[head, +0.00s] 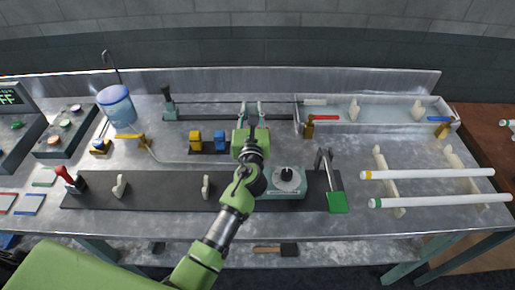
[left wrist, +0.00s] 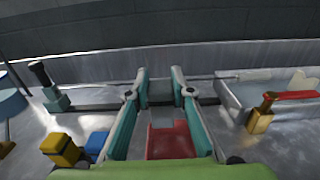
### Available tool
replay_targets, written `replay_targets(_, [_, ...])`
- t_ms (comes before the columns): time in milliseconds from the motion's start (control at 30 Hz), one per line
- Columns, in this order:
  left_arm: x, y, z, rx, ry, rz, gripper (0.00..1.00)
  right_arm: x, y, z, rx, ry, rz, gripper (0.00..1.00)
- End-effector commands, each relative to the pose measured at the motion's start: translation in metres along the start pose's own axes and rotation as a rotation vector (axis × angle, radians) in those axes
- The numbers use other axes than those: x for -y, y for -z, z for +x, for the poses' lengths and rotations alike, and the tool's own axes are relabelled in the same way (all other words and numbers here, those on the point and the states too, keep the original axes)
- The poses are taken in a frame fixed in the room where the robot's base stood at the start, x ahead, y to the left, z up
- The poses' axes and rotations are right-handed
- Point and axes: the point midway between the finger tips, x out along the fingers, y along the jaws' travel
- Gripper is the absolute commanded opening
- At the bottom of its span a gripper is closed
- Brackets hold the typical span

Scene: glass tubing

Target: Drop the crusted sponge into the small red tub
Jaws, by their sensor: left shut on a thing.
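My left gripper (head: 251,110) is over the middle back of the metal bench; its teal fingers (left wrist: 160,88) reach forward in the left wrist view. In the head view my gripper and arm hide both sponge and tub. My right gripper is not in view.
A long clear-walled tray (head: 375,126) lies at the back right. Yellow and blue blocks (head: 208,141) stand left of my gripper. A turntable-like device (head: 287,182) is right of my forearm. White tubes (head: 430,173) rest on supports at right. A blue-lidded container (head: 116,105) stands back left.

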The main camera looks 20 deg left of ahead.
Motion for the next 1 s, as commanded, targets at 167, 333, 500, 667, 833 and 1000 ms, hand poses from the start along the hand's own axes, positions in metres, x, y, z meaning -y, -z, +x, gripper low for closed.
replay_targets(167, [0.0,0.011,0.0,0.001,-0.001,0.0,0.07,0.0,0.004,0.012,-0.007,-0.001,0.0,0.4])
replay_targets(333, [0.0,0.009,0.0,0.0,-0.001,0.0,0.07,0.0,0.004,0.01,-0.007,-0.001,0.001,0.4])
replay_targets(500, [0.0,0.009,0.0,0.0,-0.001,0.0,0.41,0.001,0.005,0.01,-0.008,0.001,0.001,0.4])
replay_targets(667, [0.0,0.009,0.0,0.0,-0.001,0.0,0.41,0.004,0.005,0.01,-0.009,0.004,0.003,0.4])
replay_targets(833, [0.0,0.01,-0.002,-0.001,0.0,0.0,0.41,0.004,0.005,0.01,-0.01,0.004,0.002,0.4])
replay_targets(1000, [0.0,0.011,-0.022,-0.002,0.0,0.0,0.41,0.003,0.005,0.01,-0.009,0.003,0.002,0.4])
